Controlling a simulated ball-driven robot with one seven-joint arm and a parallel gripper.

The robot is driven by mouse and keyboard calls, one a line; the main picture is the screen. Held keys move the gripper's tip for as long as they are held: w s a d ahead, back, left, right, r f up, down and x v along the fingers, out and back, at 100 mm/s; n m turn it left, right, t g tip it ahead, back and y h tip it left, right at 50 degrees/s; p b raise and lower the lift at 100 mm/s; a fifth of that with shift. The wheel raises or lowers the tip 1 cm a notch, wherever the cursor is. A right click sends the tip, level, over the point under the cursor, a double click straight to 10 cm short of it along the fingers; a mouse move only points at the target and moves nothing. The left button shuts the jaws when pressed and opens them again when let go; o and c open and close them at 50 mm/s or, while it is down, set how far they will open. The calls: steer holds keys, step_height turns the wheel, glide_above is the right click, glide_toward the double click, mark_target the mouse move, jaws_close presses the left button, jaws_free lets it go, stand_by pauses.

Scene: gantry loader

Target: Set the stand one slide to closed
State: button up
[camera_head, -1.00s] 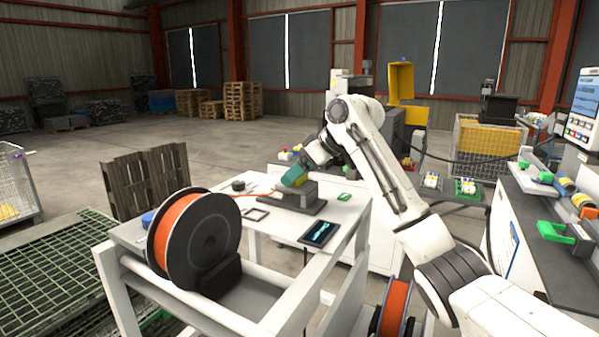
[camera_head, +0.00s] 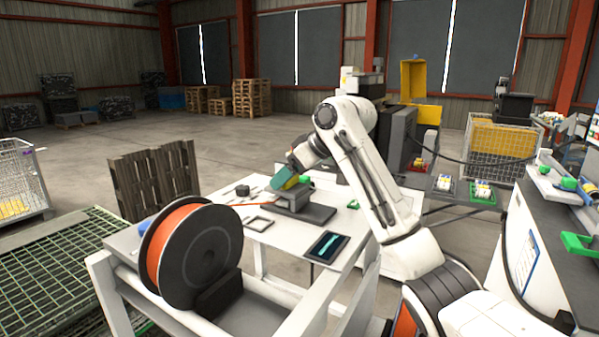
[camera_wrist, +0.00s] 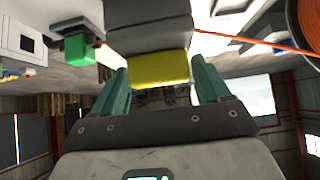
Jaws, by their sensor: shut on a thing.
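A grey block-shaped device (camera_head: 293,198) on a dark base plate sits on the white stand's table top (camera_head: 262,225). A yellow block (camera_wrist: 159,70) projects from the device's grey body (camera_wrist: 150,38), which fills the upper middle of the wrist view. I take the yellow block to be the slide's handle. My gripper (camera_head: 284,183) has teal fingers and is at the device's top. In the wrist view its fingers (camera_wrist: 160,72) lie on either side of the yellow block, shut on it. The slide's travel and end stop are hidden.
A large orange spool (camera_head: 190,252) stands at the stand's front left. An orange strand runs to the device. A wire basket (camera_head: 497,150) stands at the back right. The floor behind is open.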

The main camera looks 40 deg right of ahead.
steer(key=shift+w+a+r, duration=0.1)
steer(key=shift+w, duration=0.2)
steer(key=o, duration=1.3)
steer(key=shift+w, duration=0.15)
steer(key=b+v, duration=0.2)
steer(key=v, duration=0.8)
steer(key=shift+s+r+b, duration=0.25)
steer(key=shift+s+b, duration=0.05)
steer(key=shift+s, duration=0.05)
